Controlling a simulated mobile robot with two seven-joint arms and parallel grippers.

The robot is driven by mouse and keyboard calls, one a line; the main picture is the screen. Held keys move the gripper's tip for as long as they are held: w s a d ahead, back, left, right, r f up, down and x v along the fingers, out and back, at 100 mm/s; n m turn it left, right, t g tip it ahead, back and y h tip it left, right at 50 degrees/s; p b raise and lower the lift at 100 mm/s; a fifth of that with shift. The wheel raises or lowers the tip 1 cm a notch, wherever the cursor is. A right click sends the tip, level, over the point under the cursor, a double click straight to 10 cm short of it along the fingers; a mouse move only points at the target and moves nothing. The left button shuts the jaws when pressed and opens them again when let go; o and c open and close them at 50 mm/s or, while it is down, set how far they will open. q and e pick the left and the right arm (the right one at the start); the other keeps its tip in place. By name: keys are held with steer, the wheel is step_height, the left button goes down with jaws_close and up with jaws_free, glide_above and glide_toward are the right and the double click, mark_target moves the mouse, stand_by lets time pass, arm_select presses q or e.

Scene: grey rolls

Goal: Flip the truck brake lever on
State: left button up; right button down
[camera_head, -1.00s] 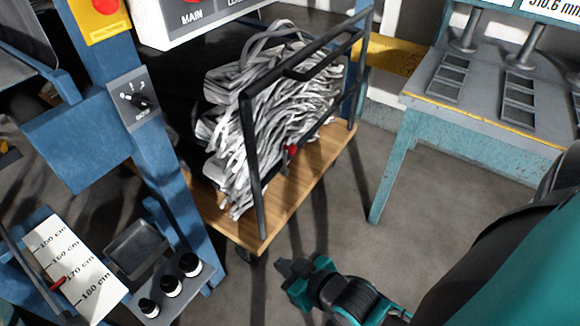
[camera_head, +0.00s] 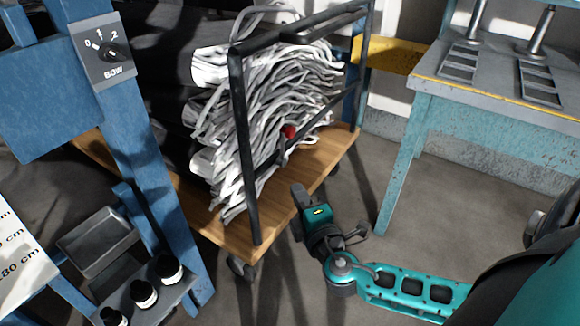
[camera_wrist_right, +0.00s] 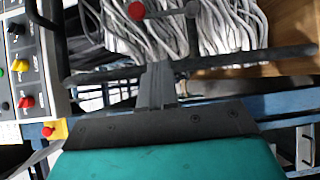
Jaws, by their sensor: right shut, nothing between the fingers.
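The truck is a wooden-decked cart (camera_head: 232,236) with a black tube frame, loaded with grey strips (camera_head: 262,112). A red knob (camera_head: 289,132) sits at the frame's crossbar, probably the brake lever's end. In the right wrist view the red knob (camera_wrist_right: 136,10) is near the top edge, with a dark rod beside it. My right gripper (camera_head: 297,188) is shut and empty, in front of the cart's deck, below and apart from the knob. The right wrist view shows its closed fingers (camera_wrist_right: 157,85) pointing up toward the frame bar. My left gripper is not in view.
A blue machine post with a BOW dial (camera_head: 112,51) stands at the left, with bottles (camera_head: 143,294) and a grey tray (camera_head: 95,243) below. A teal table (camera_head: 405,165) stands at the right. Bare floor lies between cart and table.

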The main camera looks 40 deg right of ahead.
steer(key=shift+w+d+r+n+t, duration=0.15)
steer(key=shift+w+r+n+t, duration=0.15)
steer(key=shift+r+n+t, duration=0.3)
steer(key=b, duration=0.1)
glide_toward(282, 132)
steer(key=w+a, duration=0.2)
steer(key=shift+w+d+r+b, duration=0.15)
steer(key=shift+w+d, duration=0.35)
steer(key=shift+d, duration=0.25)
steer(key=shift+w+d+b, duration=0.15)
steer(key=shift+w+d, duration=0.4)
steer(key=shift+d, duration=0.15)
